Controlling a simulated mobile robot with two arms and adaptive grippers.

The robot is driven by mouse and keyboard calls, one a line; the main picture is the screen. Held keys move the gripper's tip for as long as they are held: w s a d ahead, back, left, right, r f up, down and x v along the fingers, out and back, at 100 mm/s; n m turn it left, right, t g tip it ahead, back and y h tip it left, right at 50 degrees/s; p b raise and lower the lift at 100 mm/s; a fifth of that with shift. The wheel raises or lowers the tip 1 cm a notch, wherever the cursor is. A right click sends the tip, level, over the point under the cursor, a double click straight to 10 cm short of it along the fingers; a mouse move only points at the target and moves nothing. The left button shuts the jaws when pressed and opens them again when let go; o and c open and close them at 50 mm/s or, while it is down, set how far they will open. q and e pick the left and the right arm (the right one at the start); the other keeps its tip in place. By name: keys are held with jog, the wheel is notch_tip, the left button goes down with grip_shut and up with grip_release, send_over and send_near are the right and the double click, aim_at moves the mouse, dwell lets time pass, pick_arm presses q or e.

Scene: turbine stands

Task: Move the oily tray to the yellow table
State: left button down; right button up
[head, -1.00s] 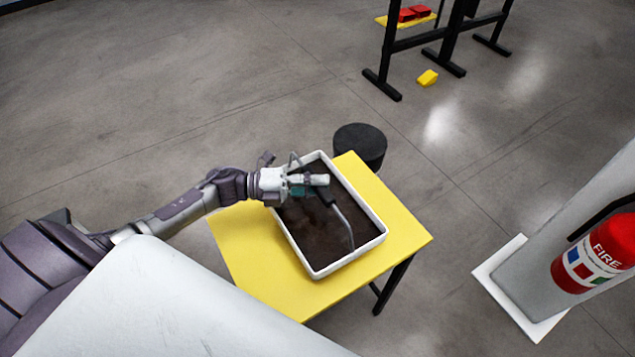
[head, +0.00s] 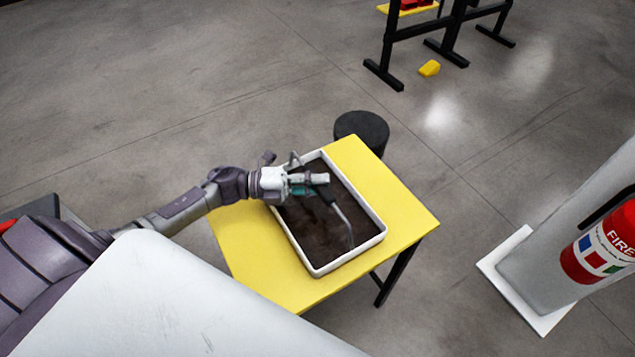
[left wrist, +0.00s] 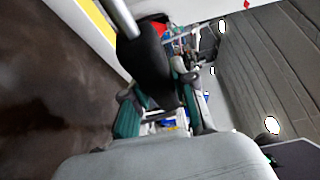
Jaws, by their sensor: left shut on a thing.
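The oily tray (head: 352,267) is a white-rimmed rectangular tray with a dark brown inside. In the head view it is over the yellow table (head: 397,215); I cannot tell whether it touches the top. A bent grey handle with a black grip spans it. My left gripper (head: 320,188) is shut on this grip, above the tray's middle. In the left wrist view, the black grip (left wrist: 147,65) is between the fingers and the tray's dark inside (left wrist: 50,90) shows at the left. My right gripper is not in view.
A black cylinder (head: 361,131) stands behind the table. A grey pillar with a red fire extinguisher (head: 600,245) is at the right. A black-legged stand (head: 440,40) and a small yellow block (head: 429,68) are farther back. Open floor lies at the left.

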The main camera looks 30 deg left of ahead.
pick_arm(q)
jog(key=shift+f+b, duration=0.25)
jog(key=shift+b, duration=0.05)
jog(key=c, duration=1)
grip_release()
jog(key=shift+c, duration=0.2)
jog(key=o, duration=0.3)
jog(key=shift+f, duration=0.1)
jog(key=shift+o, duration=0.2)
jog(key=v, duration=0.7)
jog(key=shift+b, duration=0.3)
